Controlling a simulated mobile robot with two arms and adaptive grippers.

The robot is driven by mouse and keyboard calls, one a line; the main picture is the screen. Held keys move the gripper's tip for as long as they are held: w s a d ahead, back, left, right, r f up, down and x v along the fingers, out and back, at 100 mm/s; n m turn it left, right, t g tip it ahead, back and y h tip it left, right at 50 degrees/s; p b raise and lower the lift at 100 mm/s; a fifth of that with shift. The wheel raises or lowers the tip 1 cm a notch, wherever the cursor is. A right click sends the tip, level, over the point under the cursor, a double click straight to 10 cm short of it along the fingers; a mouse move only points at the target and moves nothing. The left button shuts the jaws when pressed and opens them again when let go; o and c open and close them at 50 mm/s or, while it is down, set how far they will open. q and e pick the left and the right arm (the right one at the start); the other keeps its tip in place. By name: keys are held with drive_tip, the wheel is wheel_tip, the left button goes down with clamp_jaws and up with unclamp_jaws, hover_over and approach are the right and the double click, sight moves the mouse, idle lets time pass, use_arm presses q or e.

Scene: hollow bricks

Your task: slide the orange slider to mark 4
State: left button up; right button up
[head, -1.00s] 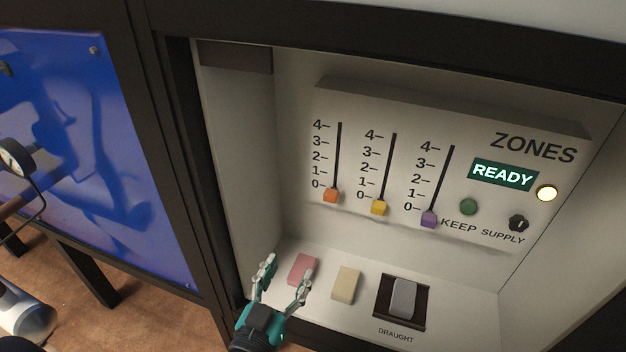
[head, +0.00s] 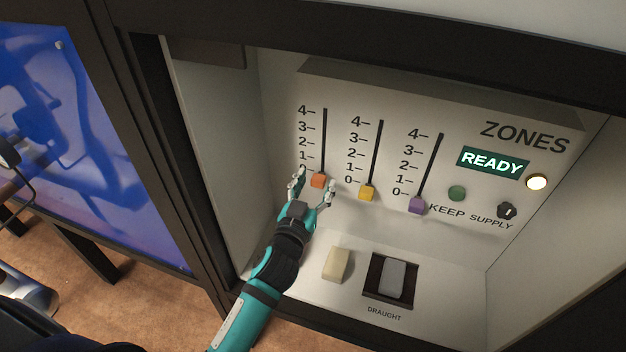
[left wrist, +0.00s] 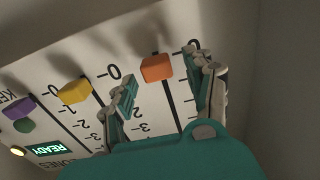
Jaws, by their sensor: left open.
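The orange slider (head: 318,180) sits at the bottom of the leftmost track, at mark 0 of its scale. It also shows in the left wrist view (left wrist: 156,68), between the two fingers. My left gripper (head: 314,186) is open, with one finger on each side of the orange slider; I cannot tell whether either finger touches it. The leftmost scale (head: 304,127) runs from 0 up to 4 at the top of the track. My right gripper is not in view.
The yellow slider (head: 366,193) and purple slider (head: 416,205) stand to the right, both at 0. A green READY sign (head: 493,163), a lit lamp (head: 537,182), a green button (head: 457,193) and a black knob (head: 507,211) are farther right. A cream block (head: 336,264) and a DRAUGHT rocker (head: 393,278) are below.

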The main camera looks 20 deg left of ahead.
use_arm(q)
drive_tip(key=shift+w, duration=0.65)
drive_tip(key=shift+w+f, duration=0.1)
drive_tip(key=shift+w, duration=0.3)
drive_tip(key=shift+c, duration=1.1)
clamp_jaws()
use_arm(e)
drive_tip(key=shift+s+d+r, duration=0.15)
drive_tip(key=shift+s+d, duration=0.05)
